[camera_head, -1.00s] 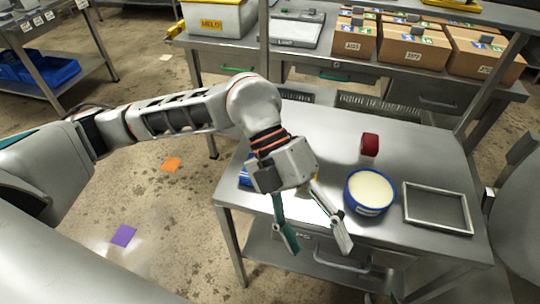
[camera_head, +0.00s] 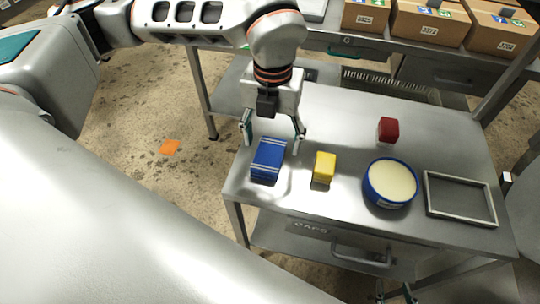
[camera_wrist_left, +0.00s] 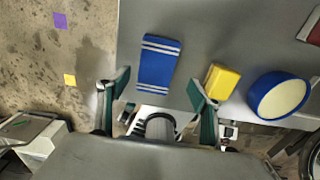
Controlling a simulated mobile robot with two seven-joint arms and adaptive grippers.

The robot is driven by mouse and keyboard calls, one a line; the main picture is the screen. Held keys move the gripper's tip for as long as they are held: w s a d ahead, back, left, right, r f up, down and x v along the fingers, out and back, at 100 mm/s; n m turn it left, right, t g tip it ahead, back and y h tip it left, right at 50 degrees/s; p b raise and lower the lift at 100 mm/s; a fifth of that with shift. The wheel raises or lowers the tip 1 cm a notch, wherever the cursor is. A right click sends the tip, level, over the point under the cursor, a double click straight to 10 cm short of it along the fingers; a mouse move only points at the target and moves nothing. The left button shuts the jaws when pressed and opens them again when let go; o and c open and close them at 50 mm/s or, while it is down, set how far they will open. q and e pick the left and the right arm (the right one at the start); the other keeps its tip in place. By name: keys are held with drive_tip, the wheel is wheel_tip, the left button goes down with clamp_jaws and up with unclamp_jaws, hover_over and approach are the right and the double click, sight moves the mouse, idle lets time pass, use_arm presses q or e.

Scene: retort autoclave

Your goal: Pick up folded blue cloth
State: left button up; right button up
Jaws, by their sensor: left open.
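The folded blue cloth (camera_head: 268,160) with pale stripes lies flat near the left edge of the steel table (camera_head: 340,120). My left gripper (camera_head: 273,136) is open and empty, held above the table at the cloth's far end. In the left wrist view the cloth (camera_wrist_left: 158,60) lies ahead of the gap between the open fingers (camera_wrist_left: 158,88), apart from both. The fingertips of my right gripper (camera_head: 396,292) show at the bottom edge of the head view, spread apart with nothing between them; the rest of it is out of frame.
A yellow block (camera_head: 325,167) sits just right of the cloth, near one left finger in the wrist view. A round blue tub (camera_head: 390,183) with a cream top, a red block (camera_head: 388,130) and a grey frame (camera_head: 428,190) are farther right. Cartons (camera_head: 430,24) stand on the back bench.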

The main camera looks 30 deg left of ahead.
sight(269, 154)
use_arm(q)
drive_tip(key=f, duration=0.5)
drive_tip(key=shift+a, duration=0.35)
drive_tip(key=c, duration=1.1)
drive_tip(key=shift+c, duration=0.2)
drive_tip(key=shift+r, duration=0.1)
wheel_tip(269, 154, up, 20)
drive_tip(key=p, duration=0.1)
drive_tip(key=o, duration=0.4)
drive_tip(key=c, duration=0.4)
drive_tip(key=shift+o, duration=0.2)
